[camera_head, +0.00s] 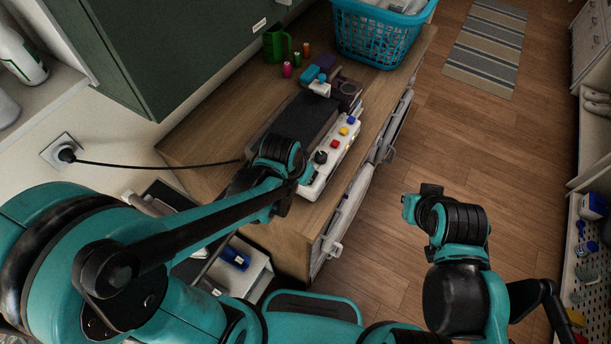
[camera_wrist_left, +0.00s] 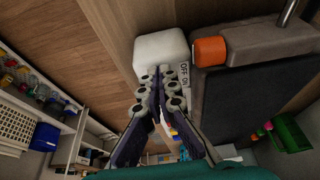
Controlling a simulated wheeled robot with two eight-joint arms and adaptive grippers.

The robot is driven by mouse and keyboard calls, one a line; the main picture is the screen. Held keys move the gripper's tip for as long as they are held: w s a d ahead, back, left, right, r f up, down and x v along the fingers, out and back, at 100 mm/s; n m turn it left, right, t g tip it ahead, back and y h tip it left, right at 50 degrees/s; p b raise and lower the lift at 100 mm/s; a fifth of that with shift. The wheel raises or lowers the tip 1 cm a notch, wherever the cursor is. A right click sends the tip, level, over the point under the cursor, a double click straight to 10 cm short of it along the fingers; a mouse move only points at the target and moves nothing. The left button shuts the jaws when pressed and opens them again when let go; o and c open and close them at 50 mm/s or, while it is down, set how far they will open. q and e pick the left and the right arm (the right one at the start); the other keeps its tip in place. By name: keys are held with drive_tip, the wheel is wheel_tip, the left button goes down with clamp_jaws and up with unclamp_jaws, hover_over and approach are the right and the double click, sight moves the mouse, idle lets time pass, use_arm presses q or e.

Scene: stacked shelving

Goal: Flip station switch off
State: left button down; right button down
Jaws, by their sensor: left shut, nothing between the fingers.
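The station is a dark grey box (camera_head: 298,125) on the wooden counter, with a white control panel (camera_head: 318,181) along its front. An orange switch (camera_wrist_left: 210,51) sits at the station's end in the left wrist view, beside an OFF/ON label (camera_wrist_left: 185,76). My left gripper (camera_wrist_left: 166,80) is shut and empty, with its tips close to the label and a white block (camera_wrist_left: 160,50). I cannot tell if they touch. The left fingers are hidden behind the wrist in the head view. My right arm's wrist end (camera_head: 412,206) hangs over the floor; its fingers cannot be made out.
A blue basket (camera_head: 375,35), a green mug (camera_head: 277,43) and small coloured spools (camera_head: 297,58) stand at the counter's far end. A black cable (camera_head: 150,165) runs from the wall socket toward the station. A green cabinet (camera_head: 165,45) overhangs the counter's left.

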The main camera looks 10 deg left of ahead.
use_arm(q)
drive_tip(key=shift+w+d+r, duration=0.1)
drive_tip(key=shift+w+d, duration=0.05)
drive_tip(key=shift+w, duration=0.2)
drive_tip(key=shift+w+r, duration=0.2)
drive_tip(key=shift+w+d, duration=0.15)
drive_tip(key=shift+w, duration=0.1)
drive_tip(key=shift+r, duration=0.1)
